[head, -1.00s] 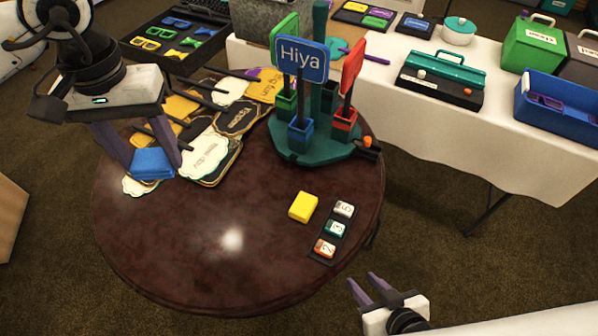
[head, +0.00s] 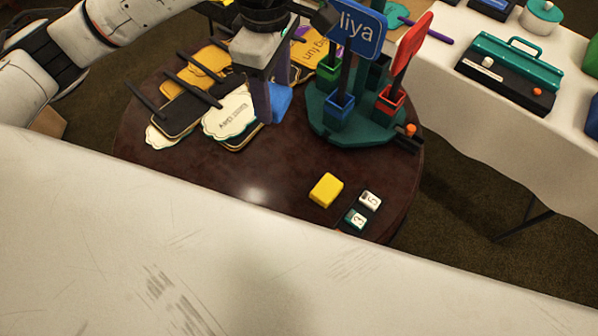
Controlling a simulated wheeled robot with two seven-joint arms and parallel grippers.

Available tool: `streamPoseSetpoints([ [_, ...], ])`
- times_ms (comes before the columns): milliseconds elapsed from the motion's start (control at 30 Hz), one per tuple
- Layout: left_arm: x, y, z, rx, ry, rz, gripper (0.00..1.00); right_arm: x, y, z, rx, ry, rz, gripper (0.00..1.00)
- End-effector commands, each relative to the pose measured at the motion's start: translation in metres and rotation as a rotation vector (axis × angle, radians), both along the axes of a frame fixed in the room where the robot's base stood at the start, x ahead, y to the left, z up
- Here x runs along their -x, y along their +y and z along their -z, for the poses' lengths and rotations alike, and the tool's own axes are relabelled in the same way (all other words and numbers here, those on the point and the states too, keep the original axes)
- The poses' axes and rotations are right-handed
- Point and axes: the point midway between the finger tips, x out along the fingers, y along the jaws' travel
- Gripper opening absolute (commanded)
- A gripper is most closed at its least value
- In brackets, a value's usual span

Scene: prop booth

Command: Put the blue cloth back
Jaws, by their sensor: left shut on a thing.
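The blue cloth (head: 281,103) is a small folded block of blue between the purple fingers of my left gripper (head: 271,108). The gripper is shut on it, pointing down over the round table, between the pile of paper signs and the green sign stand. The near finger hides part of the cloth. I cannot tell whether the cloth touches the table. A similar folded yellow piece (head: 326,190) lies on the bare front of the round table (head: 225,178). My right gripper is out of view.
The green stand (head: 345,128) holds upright signs, one blue and one red, close right of the gripper. Signs with dark handles (head: 228,120) lie at left. Number tiles (head: 369,200) sit beside the yellow piece. A large pale surface, probably my arm, covers the lower view.

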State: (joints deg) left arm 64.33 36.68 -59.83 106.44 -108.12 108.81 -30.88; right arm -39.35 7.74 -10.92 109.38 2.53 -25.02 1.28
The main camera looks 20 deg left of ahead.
Motion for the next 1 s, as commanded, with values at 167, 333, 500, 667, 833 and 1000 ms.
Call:
streamPoseSetpoints([
  [167,0.001,-0.011,0.020,0.013,-0.008,-0.474,0.31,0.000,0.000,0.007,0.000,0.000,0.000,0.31],
  [333,0.001,-0.020,0.037,0.025,-0.015,-0.937,0.31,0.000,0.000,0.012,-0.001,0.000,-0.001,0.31],
  [500,0.003,-0.028,0.054,0.037,-0.017,-1.404,0.31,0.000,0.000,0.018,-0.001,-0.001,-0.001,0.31],
  [667,0.006,-0.036,0.070,0.042,-0.016,-1.849,0.31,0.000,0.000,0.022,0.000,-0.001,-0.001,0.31],
  [833,0.010,-0.043,0.085,0.041,-0.015,-2.299,0.31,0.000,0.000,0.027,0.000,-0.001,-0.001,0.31],
  [1000,0.012,-0.047,0.096,0.039,-0.016,-2.635,0.31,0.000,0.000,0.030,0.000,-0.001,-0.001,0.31],
])
